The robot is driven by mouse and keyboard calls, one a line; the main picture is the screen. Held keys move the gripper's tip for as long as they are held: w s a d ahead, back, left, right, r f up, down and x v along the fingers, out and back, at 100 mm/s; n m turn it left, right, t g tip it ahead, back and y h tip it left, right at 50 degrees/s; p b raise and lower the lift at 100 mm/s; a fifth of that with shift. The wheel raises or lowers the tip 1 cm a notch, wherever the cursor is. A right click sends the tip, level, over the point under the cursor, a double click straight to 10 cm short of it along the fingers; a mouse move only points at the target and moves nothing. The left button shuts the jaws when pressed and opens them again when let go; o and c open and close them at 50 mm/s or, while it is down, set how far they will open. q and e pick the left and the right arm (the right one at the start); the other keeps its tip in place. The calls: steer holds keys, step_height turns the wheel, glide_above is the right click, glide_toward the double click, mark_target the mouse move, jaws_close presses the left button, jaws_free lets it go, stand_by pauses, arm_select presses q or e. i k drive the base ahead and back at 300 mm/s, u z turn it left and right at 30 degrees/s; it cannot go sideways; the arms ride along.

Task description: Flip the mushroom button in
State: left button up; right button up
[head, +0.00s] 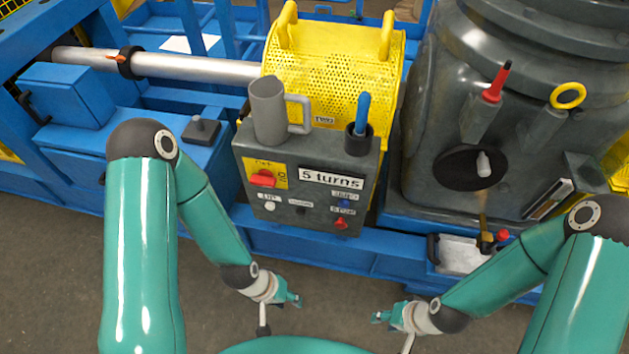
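A grey control box (315,178) carries a red knob (263,180) on a yellow plate, a white button (270,206), a blue button (345,203) and a red button (341,223) low on the right. Another small red knob (503,235) stands low at the right, by the big grey housing. I cannot tell for sure which red part is the mushroom button. My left gripper (297,300) and my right gripper (377,318) hang over the floor in front of the box, apart from it. Their fingers are too small to show whether they are open or shut.
A grey mug (268,110) and a dark cup with a blue-handled tool (361,118) stand on the box. Behind is a yellow perforated guard (330,65). At the right is a grey housing (435,130) with a red lever (495,83). The floor before the blue frame is clear.

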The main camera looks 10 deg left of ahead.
mark_target(340, 223)
steer(key=z, duration=0.8)
steer(key=k, duration=0.45)
steer(key=u, duration=0.35)
